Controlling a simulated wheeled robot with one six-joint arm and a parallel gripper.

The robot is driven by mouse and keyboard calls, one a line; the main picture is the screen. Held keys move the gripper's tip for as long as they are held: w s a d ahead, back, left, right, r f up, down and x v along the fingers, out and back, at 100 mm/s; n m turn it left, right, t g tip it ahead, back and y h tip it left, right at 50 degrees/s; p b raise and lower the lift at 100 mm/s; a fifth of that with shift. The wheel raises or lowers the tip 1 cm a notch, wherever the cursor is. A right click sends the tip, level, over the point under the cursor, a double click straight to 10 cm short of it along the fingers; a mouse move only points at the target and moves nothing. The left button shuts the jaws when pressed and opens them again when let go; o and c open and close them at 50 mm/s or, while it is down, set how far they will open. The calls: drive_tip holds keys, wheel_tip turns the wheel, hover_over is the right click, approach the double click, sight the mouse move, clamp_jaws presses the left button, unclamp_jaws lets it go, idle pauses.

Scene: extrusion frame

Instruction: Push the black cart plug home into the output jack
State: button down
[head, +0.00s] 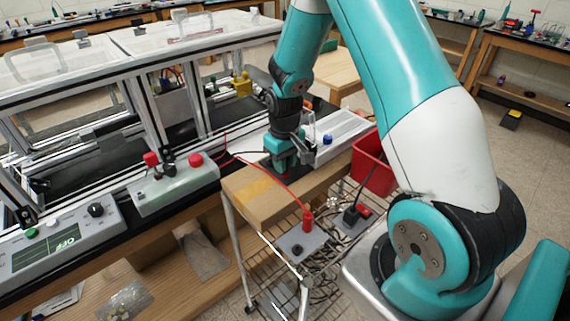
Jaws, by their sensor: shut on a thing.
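My gripper (284,166) points down at the back of the wooden cart top, beside a long white box. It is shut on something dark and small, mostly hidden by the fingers. A red plug (307,221) stands upright in a grey box (314,240) on the wire cart. A dark round spot (297,249) on that box may be a jack.
A white box with red knobs (175,187) and a panel with a green display (65,240) line the bench at left. A red bin (375,165) stands right of the gripper. A red lead crosses the wooden top (257,203). The extrusion frame (150,110) rises behind.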

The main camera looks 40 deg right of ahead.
drive_tip(key=shift+r+p, duration=1.9)
drive_tip(key=shift+r, duration=0.6)
